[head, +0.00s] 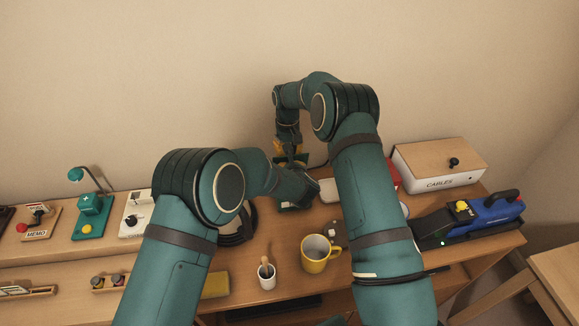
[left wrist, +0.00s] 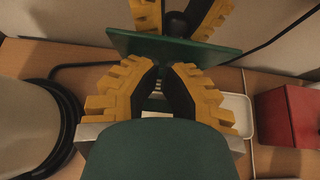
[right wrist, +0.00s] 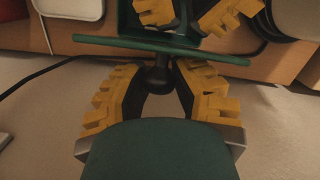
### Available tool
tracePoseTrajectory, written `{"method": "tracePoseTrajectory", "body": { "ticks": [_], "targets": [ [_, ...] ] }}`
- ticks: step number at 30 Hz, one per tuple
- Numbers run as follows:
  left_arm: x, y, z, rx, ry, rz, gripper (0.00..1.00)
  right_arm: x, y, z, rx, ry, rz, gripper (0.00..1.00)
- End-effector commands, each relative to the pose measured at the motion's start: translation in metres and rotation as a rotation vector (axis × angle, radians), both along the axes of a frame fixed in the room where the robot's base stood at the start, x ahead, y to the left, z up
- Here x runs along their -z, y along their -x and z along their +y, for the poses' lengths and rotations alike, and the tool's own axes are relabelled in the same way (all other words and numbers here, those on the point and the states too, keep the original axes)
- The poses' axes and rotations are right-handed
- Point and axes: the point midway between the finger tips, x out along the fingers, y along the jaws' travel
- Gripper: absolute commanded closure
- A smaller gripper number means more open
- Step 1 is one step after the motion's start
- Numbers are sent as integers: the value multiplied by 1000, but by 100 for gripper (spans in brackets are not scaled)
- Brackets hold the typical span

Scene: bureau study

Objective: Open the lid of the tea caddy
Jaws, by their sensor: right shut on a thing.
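The green lid (left wrist: 205,51) of the tea caddy stands tilted up in the left wrist view; the right wrist view shows it nearly edge-on (right wrist: 110,42). Its black knob (right wrist: 158,76) sits between the yellow fingers of my right gripper (right wrist: 160,82), which is shut on it from the wall side. The green caddy body (right wrist: 128,20) is beyond the lid, partly hidden by fingers. My left gripper (left wrist: 164,80) is in front of the lid's other face, at the caddy, with a narrow gap between its fingertips. In the head view my arms hide most of the caddy.
A yellow mug (head: 315,262) and a small white cup (head: 267,280) stand in front. A white CABLES box (head: 440,170) and a blue tool (head: 480,215) are at right. A red box (left wrist: 288,117) stands close by. The wall is right behind the caddy.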

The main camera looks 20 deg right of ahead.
Motion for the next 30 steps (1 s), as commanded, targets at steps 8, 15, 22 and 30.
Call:
{"method": "tracePoseTrajectory", "body": {
  "ticks": [8, 15, 22, 30],
  "targets": [
    [-1, -4, -1, 1, 0, 0, 100, 6, 3, 0, -4, 0, 13, 100],
    [-2, -8, -2, 0, 2, 1, 100, 6, 3, 0, -4, 0, 13, 100],
    [-7, -17, -4, -1, 1, -4, 100, 6, 4, 0, -3, -1, 14, 100],
    [-9, -20, -3, -4, 1, -9, 100, 5, 4, 2, -4, -4, 16, 40]
  ]
}}
